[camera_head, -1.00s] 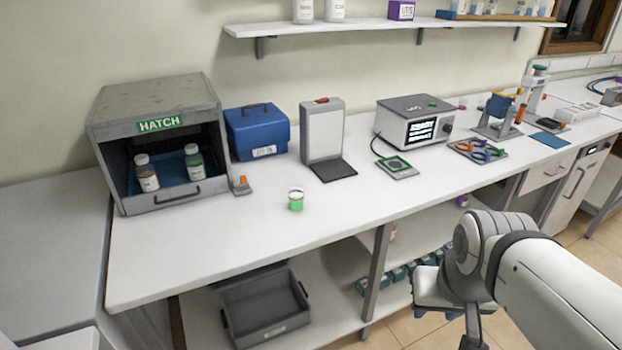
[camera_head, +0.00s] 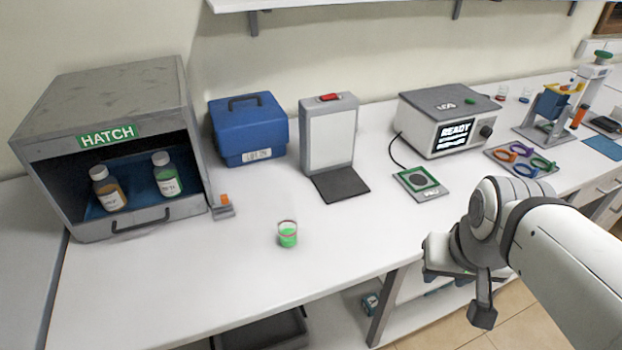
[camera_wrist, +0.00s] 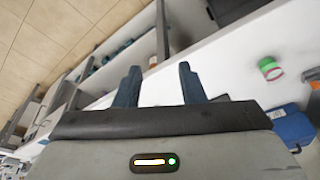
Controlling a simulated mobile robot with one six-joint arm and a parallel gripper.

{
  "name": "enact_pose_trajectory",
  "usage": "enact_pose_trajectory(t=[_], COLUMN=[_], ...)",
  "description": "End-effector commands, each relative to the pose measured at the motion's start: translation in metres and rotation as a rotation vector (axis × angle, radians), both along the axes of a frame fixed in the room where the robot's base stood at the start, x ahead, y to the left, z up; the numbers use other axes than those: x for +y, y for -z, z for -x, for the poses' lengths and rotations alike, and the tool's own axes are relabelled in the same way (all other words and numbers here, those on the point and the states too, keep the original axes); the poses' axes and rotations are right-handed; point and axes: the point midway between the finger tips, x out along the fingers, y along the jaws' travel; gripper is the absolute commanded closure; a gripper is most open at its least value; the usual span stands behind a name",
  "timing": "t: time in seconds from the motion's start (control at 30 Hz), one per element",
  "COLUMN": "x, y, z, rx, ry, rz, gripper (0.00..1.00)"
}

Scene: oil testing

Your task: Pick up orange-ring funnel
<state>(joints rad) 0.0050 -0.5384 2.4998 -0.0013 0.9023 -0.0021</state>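Several coloured ring-shaped pieces lie on a small grey tray (camera_head: 497,152) on the right part of the bench in the head view. A red-orange ring (camera_head: 501,155) is at the tray's left side, among blue, green and purple ones. They are small, and I cannot tell for sure which is the orange-ring funnel. My gripper (camera_wrist: 160,88) is open and empty, its two dark fingers apart in the wrist view. In the head view it hangs in front of the bench edge, nearer than the tray and apart from it. No ring shows clearly in the wrist view.
A cup of green liquid (camera_head: 288,235) stands near the bench's front. Behind are a HATCH cabinet (camera_head: 110,90) with two bottles, a blue box (camera_head: 247,130), a grey panel stand (camera_head: 328,135), a READY instrument (camera_head: 445,120) and a green-edged pad (camera_head: 422,181). The front-left bench is clear.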

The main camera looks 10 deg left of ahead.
Motion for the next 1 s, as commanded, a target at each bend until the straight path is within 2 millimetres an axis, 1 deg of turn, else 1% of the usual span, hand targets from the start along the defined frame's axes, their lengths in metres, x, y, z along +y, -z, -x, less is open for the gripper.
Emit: enact_pose_trajectory(t=[0.23, 0.37, 0.43, 0.57, 0.63, 0.67, 0.7, 0.8, 0.87, 0.9, 1.0], x=[0.000, 0.004, 0.015, 0.057, 0.086, 0.099, 0.116, 0.157, 0.179, 0.193, 0.223], y=[0.000, 0.005, 0.015, 0.048, 0.068, 0.075, 0.084, 0.100, 0.108, 0.112, 0.121], z=[0.000, 0.000, 0.000, 0.001, 0.000, -0.001, -0.003, -0.010, -0.016, -0.021, -0.038], rx=[0.000, 0.008, 0.027, 0.107, 0.173, 0.205, 0.249, 0.363, 0.435, 0.483, 0.603], ry=[0.000, 0.008, 0.029, 0.117, 0.191, 0.227, 0.278, 0.411, 0.493, 0.551, 0.698], rz=[0.000, -0.019, -0.065, -0.246, -0.384, -0.447, -0.531, -0.735, -0.852, -0.928, -1.113], gripper=[0.64, 0.54, 0.48, 0.37, 0.32, 0.31, 0.31, 0.31, 0.31, 0.31, 0.31])
